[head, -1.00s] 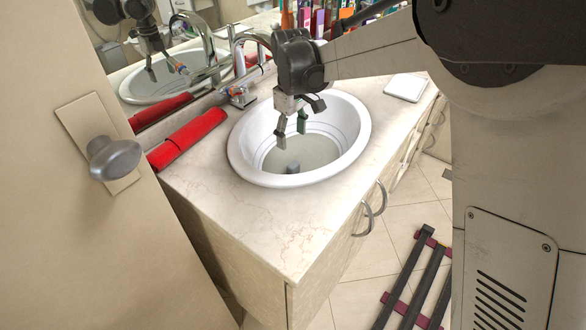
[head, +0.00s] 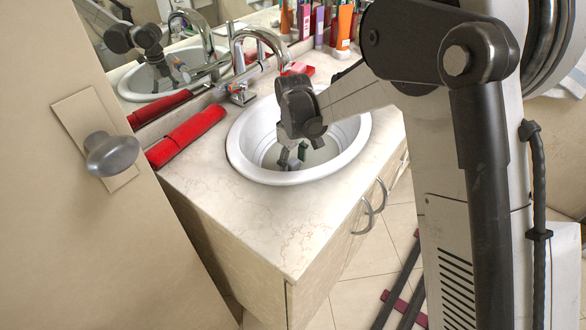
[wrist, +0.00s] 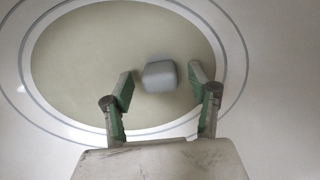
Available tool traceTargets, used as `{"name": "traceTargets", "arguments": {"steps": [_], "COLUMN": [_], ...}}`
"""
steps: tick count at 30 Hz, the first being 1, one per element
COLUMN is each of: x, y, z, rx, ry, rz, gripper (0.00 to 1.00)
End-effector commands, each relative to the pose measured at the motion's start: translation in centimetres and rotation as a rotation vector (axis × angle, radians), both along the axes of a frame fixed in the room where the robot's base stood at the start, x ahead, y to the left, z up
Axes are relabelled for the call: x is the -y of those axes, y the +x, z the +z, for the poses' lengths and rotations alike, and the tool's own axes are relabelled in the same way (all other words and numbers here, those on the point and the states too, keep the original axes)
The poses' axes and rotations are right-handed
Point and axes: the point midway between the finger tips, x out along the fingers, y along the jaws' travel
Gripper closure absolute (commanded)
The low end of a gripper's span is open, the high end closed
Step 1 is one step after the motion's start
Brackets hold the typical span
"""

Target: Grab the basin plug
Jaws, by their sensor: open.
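The basin plug (wrist: 160,75) is a small grey block with rounded edges on the greenish-beige basin floor. In the wrist view it shows between and slightly beyond the two fingertips of my gripper (wrist: 160,82). The fingers are spread apart, with green inner pads, and I see a gap on each side of the plug. In the head view my gripper (head: 292,160) points down inside the white oval basin (head: 240,160). The plug cannot be made out clearly there, behind the fingers and wrist.
The chrome faucet (head: 240,62) arches behind the basin. A red rolled cloth (head: 187,136) lies on the countertop (head: 255,220) to the left. Several bottles stand at the back, near the mirror (head: 160,45). The front countertop is clear.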

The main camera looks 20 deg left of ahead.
Motion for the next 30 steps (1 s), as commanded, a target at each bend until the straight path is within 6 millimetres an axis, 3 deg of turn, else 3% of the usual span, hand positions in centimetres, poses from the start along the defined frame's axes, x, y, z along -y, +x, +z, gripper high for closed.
{"name": "traceTargets", "arguments": {"steps": [6, 17, 25, 30], "x": [0.0, 0.0, 0.0, 0.0], "y": [0.0, 0.0, 0.0, 0.0], "z": [0.0, 0.0, 0.3, 2.4], "rx": [0.000, 0.000, 0.000, 0.000], "ry": [0.000, 0.000, 0.000, 0.000], "rz": [0.000, 0.000, 0.000, 0.000], "gripper": [0.47, 0.94, 0.94, 0.94]}}
